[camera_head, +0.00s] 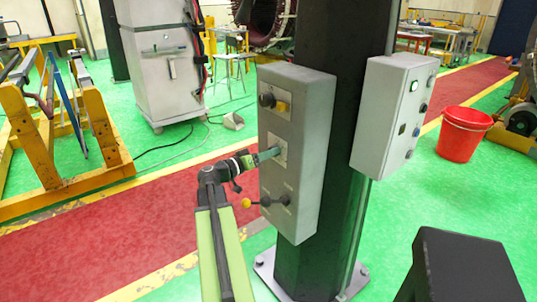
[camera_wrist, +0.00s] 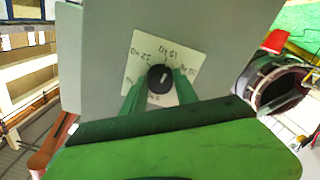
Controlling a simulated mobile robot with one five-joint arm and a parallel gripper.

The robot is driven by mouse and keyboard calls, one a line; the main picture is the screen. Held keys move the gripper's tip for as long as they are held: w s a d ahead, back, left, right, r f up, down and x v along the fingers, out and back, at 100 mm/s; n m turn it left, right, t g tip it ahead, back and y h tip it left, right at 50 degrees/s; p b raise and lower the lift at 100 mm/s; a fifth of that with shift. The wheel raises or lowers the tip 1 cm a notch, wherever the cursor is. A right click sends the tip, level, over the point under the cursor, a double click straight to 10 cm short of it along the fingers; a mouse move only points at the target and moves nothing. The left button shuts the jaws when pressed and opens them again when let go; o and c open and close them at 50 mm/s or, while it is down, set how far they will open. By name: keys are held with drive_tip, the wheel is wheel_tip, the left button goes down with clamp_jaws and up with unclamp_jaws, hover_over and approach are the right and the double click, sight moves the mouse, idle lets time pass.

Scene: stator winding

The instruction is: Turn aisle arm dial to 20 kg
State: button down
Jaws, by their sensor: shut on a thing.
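The dial is a round black knob (camera_wrist: 154,84) with a white pointer mark, seen in the wrist view on a cream label plate (camera_wrist: 137,67). Its pointer aims up and slightly right in that view. Handwritten marks ring the knob, tilted and too small to read surely. My gripper (camera_wrist: 160,82) has its green fingers on either side of the knob, shut on it. In the head view my gripper (camera_head: 271,155) reaches the middle plate (camera_head: 281,146) of the grey control box (camera_head: 307,150); the knob is hidden there.
The box hangs on a dark column (camera_head: 345,110). Above my gripper is a black knob (camera_head: 267,99); below is a yellow-tipped lever (camera_head: 246,203), close to my arm. A second grey box (camera_head: 383,110) and a red bucket (camera_head: 464,134) are at right. A yellow frame (camera_head: 42,150) stands left.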

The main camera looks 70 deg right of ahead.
drive_tip(key=m, duration=1)
drive_tip(key=shift+w+d, duration=0.1)
drive_tip(key=shift+m, duration=0.4)
drive_tip(key=c, duration=0.9)
unclamp_jaws()
drive_tip(key=shift+c, duration=0.2)
drive_tip(key=v, duration=1.7)
drive_tip(key=shift+a, duration=0.25)
